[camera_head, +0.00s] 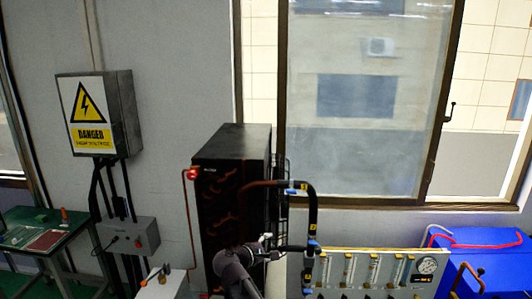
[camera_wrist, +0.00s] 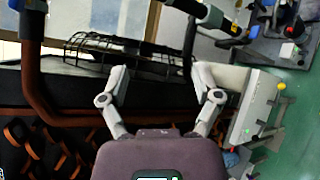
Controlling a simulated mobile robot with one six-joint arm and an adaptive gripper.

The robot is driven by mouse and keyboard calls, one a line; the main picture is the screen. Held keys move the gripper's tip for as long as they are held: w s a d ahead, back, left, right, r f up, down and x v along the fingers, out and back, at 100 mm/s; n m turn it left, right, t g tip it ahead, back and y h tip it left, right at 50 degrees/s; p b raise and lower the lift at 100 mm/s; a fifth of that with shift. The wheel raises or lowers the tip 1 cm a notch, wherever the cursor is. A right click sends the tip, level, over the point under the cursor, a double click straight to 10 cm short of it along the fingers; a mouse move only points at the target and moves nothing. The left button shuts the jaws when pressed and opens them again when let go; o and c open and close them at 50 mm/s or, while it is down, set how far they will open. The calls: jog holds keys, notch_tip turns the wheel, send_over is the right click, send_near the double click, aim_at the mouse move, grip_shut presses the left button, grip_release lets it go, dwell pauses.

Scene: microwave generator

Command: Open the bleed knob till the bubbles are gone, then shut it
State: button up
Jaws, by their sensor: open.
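My gripper (camera_head: 272,250) is low in the middle of the head view, in front of the tall black cabinet (camera_head: 217,200) and left of the flow-tube panel (camera_head: 335,285). In the wrist view my gripper (camera_wrist: 163,76) has its two fingers spread, with nothing held between them. A red knob (camera_head: 193,174) sits on a copper pipe at the cabinet's upper left, apart from my gripper. I cannot tell which part is the bleed knob. Bubbles are too small to make out.
A thick dark hose (camera_head: 313,212) with blue fittings arches right of the cabinet. A black wire rack (camera_wrist: 120,50) lies beyond my fingers. A blue box (camera_head: 490,255) stands at right, a green table (camera_head: 40,235) at left. A danger box (camera_head: 95,110) hangs on the wall.

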jog(key=s+d+f+m+g+y+b, duration=0.2)
jog(key=s+d+f+m+g+b, duration=0.15)
jog(key=d+f, duration=0.4)
jog(key=s+d+f+m+g+y+b, duration=0.2)
jog(key=s+d+f+m+g, duration=0.3)
jog(key=f, duration=0.3)
jog(key=s+d+f+m+g+y+b, duration=0.2)
jog(key=s+f+m+y+b, duration=0.3)
jog(key=s+f, duration=0.4)
jog(key=shift+s+d+m+y, duration=0.25)
jog(key=shift+d+m+y, duration=0.35)
jog(key=shift+m, duration=0.35)
jog(key=shift+g, duration=0.25)
